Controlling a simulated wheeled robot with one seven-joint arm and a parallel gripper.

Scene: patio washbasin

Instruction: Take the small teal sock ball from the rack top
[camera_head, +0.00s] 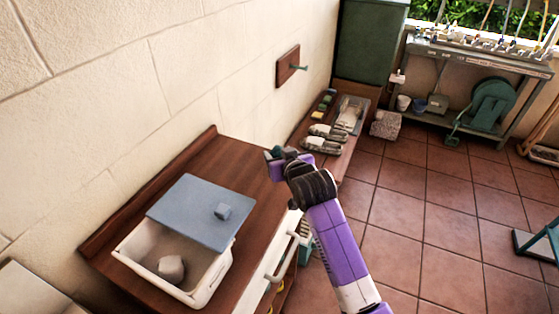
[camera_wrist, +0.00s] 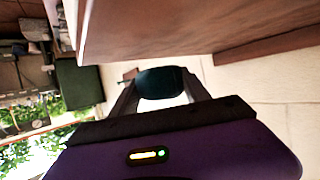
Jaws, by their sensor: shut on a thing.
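A small dark teal sock ball (camera_wrist: 160,83) sits between the two fingertips of my gripper (camera_wrist: 160,88) in the wrist view. The fingers press on its left and right sides, and its underside is not visible. In the head view my gripper (camera_head: 279,153) is over the far right part of the brown wooden counter (camera_head: 225,150). A small dark teal bit of the ball shows at its tip, the rest being hidden. I cannot tell its exact height above the wood.
A white basin (camera_head: 135,252) with a grey sliding lid (camera_head: 190,208) and a pale lump (camera_head: 170,268) inside stands on the counter. Shoes (camera_head: 322,140) lie on a low bench beyond. A wooden wall peg (camera_head: 288,66) juts out.

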